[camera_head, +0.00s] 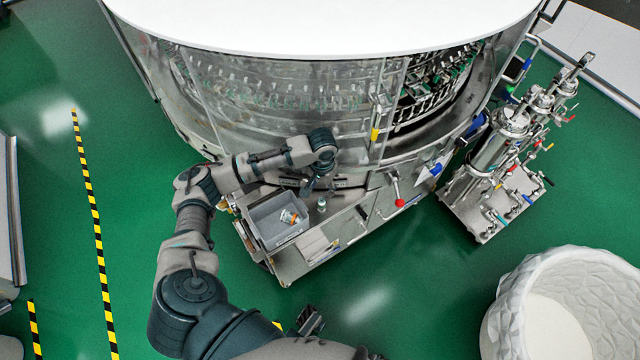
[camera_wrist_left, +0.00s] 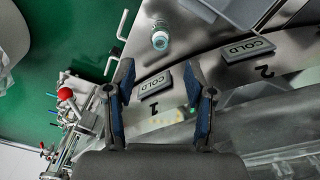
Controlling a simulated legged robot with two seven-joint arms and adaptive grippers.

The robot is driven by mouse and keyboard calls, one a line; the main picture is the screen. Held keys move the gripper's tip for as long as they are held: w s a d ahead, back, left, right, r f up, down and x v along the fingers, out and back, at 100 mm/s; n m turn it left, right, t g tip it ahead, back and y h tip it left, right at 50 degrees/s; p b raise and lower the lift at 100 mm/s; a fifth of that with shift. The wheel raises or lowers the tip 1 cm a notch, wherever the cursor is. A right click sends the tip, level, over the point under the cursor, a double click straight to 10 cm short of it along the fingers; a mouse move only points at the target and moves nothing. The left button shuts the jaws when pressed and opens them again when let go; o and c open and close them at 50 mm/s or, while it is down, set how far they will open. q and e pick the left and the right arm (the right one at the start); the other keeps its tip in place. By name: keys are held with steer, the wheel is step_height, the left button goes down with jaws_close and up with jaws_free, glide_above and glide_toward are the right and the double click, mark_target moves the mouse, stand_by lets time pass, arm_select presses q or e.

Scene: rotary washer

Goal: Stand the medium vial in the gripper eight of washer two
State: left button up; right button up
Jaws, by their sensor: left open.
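The vial (camera_head: 322,204), small with a pale greenish top, stands upright on the metal ledge in front of the washer (camera_head: 330,130). In the left wrist view the vial (camera_wrist_left: 160,39) shows from above, beyond the fingertips. My left gripper (camera_head: 309,190) is over the ledge, close to the vial. Its blue-padded fingers (camera_wrist_left: 160,78) are apart with nothing between them. The washer's inner grippers form a ring behind clear panels; I cannot tell their numbers. A dark part at the bottom (camera_head: 312,320) may be my right gripper; its jaws are unclear.
A grey bin (camera_head: 254,229) with orange and white items stands left of the vial. COLD plates (camera_wrist_left: 155,84) lie by the numbers 1 and 2. A red-knobbed lever (camera_head: 399,202) stands right. A pump cart (camera_head: 490,160) and a white round tub (camera_head: 510,310) are farther right.

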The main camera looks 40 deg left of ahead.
arm_select(q)
steer(key=shift+r, duration=0.45)
steer(key=shift+s+d, duration=0.1)
steer(key=shift+d, duration=0.1)
steer(key=s+d+f+m+t+h, duration=0.1)
steer(key=s+d+f+m, duration=0.1)
steer(key=s+d+f, duration=0.5)
steer(key=s+d+f+m+h, duration=0.25)
steer(key=s+d, duration=0.25)
steer(key=d, duration=0.3)
steer(key=s+a+n+t+y, duration=0.1)
steer(key=s+a, duration=0.2)
steer(key=s, duration=0.5)
steer(key=s+a+f+n+t+y, duration=0.1)
steer(key=s+a+y, duration=0.1)
steer(key=s, duration=0.6)
steer(key=shift+a+f, duration=0.3)
steer(key=shift+a, duration=0.3)
